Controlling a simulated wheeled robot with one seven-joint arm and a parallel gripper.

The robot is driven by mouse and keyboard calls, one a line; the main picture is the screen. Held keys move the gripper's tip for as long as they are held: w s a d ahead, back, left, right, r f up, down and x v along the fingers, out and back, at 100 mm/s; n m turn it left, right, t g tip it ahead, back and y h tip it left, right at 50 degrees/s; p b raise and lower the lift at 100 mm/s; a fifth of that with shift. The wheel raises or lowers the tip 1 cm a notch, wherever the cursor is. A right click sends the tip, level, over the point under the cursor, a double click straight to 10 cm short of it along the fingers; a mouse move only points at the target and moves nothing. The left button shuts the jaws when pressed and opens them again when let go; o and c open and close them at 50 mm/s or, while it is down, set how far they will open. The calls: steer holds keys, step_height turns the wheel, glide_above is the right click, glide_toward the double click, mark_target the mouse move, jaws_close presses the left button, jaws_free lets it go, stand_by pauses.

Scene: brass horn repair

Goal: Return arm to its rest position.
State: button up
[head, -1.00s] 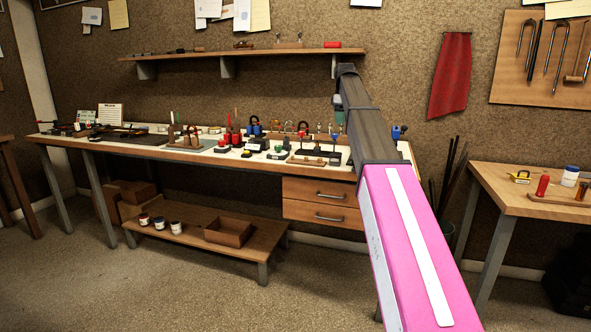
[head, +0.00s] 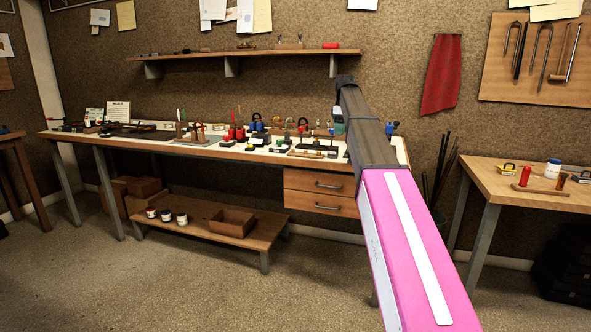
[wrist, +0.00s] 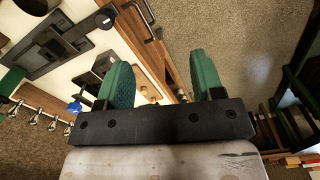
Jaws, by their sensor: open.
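My arm reaches forward in the head view, its pink and dark grey links (head: 402,245) pointing toward the long workbench (head: 190,152). The end of the arm is foreshortened there, with a small green part of my gripper showing beside the dark link. In the wrist view my gripper (wrist: 163,72) has two green fingers standing well apart. Nothing is between the fingers. The drawer front and the carpet show behind them. Part of the right end of the workbench is hidden behind my arm in the head view.
Two drawers (head: 320,191) hang under the workbench. A low wooden platform (head: 200,228) with jars and a box stands below. A side table (head: 515,185) is at the right. A wall shelf (head: 250,54) runs above the bench. The carpet (head: 150,285) in front is clear.

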steer(key=s+f+m, duration=0.2)
steer(key=s+f, duration=0.3)
steer(key=f, duration=0.5)
steer(key=s+f+m, duration=0.2)
steer(key=s+f, duration=0.3)
steer(key=f, duration=0.5)
steer(key=s+f+m, duration=0.2)
steer(key=s+f, duration=0.2)
steer(key=f, duration=0.6)
steer(key=s+f+m, duration=0.5)
steer(key=s+f, duration=1.4)
steer(key=s, duration=0.3)
steer(key=shift+m, duration=0.3)
